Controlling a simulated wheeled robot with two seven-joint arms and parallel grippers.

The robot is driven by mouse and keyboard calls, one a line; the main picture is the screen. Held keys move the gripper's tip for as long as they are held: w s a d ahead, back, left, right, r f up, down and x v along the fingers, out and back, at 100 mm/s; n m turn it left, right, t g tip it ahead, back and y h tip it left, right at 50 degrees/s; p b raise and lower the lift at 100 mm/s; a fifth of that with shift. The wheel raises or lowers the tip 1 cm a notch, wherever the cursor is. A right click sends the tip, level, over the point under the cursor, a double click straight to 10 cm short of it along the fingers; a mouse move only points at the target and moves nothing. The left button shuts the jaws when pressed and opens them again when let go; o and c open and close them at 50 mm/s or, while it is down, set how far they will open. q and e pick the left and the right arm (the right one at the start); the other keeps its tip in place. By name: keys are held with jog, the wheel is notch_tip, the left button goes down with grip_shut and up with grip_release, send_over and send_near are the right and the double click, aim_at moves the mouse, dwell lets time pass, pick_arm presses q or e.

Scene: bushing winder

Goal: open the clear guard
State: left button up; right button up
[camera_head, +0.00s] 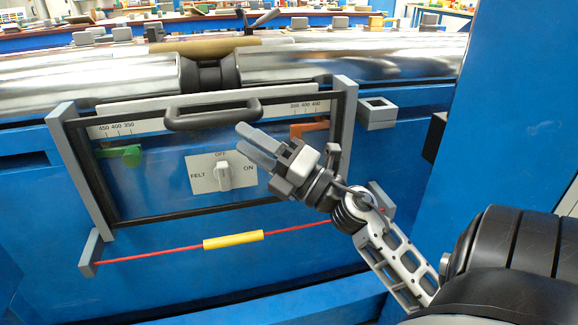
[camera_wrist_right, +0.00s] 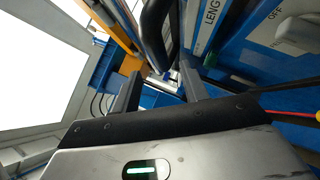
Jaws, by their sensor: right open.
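The clear guard stands over the machine's blue front panel, with a black frame (camera_head: 200,209) and a see-through pane. Its black bar handle (camera_head: 212,117) is at the top edge. The handle also shows in the right wrist view (camera_wrist_right: 154,32), beyond the fingers. My right gripper (camera_head: 243,139) is in front of the guard, below and right of the handle, with its fingers pointing up and left. In the right wrist view its fingers (camera_wrist_right: 162,75) are apart with nothing held between them. My left gripper is not in view.
Behind the pane are a green pointer (camera_head: 121,155), an orange pointer (camera_head: 309,128) and a rotary switch (camera_head: 222,177). A red cord with a yellow sleeve (camera_head: 233,240) runs below the guard. Grey posts (camera_head: 82,166) flank it. A tall blue cabinet (camera_head: 515,110) stands at the right.

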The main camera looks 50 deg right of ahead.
pick_arm(q)
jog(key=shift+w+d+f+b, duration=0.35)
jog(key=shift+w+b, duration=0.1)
jog(key=shift+b, duration=0.25)
pick_arm(e)
jog(key=v, duration=0.8)
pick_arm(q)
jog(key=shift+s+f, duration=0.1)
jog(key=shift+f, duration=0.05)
pick_arm(e)
jog(key=shift+s, duration=0.1)
